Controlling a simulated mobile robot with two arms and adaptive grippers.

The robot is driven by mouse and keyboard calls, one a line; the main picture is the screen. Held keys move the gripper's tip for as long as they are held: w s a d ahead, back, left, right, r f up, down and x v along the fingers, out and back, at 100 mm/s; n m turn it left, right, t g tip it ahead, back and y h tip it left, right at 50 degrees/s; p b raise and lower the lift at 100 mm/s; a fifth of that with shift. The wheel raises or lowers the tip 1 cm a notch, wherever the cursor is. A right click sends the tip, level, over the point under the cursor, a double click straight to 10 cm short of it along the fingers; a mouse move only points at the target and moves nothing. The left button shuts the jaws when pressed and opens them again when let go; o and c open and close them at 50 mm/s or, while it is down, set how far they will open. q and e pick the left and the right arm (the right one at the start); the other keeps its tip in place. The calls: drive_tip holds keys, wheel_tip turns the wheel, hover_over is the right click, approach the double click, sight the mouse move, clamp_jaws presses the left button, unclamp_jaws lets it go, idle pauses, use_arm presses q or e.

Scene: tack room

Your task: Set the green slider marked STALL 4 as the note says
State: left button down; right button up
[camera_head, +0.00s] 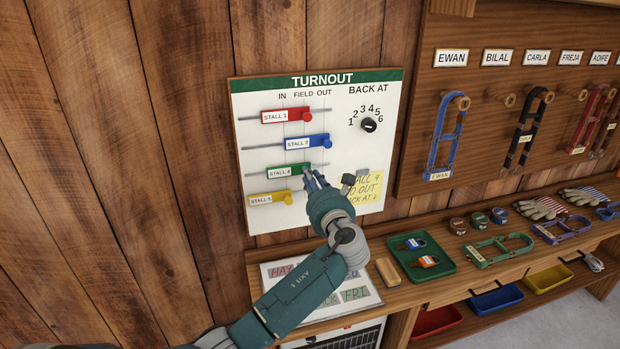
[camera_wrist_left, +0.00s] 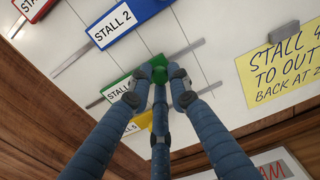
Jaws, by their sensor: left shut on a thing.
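The green slider marked STALL 4 (camera_head: 283,173) sits on its rail on the white TURNOUT board (camera_head: 258,98). Its green body lies about under the middle column, FIELD, much like the red slider above. My left gripper (camera_head: 311,178) is shut on the slider's green knob, which also shows between the fingertips (camera_wrist_left: 160,80) in the left wrist view. The fingers partly cover the slider's label there. The yellow note (camera_wrist_left: 288,62) reads STALL 4 TO OUT, BACK AT 2; my arm partly covers it in the head view. My right gripper is not in view.
The red STALL 1 (camera_head: 275,117), blue STALL 2 (camera_head: 298,144) and yellow STALL 5 (camera_head: 265,200) sliders sit on neighbouring rails. A black BACK AT dial (camera_head: 369,125) is at upper right. A shelf with a green tray (camera_head: 436,270) stands below. Rail right of the green slider is clear.

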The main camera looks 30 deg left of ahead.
use_arm(q)
drive_tip(key=w+d, duration=0.3)
drive_tip(key=w, duration=0.1)
drive_tip(key=shift+d+r, duration=0.3)
drive_tip(key=shift+w, duration=0.1)
drive_tip(key=c, duration=1.7)
unclamp_jaws()
drive_tip(key=shift+o, duration=0.4)
drive_tip(key=shift+w+d, duration=0.1)
drive_tip(key=shift+d, duration=0.05)
drive_tip(key=shift+f, duration=0.1)
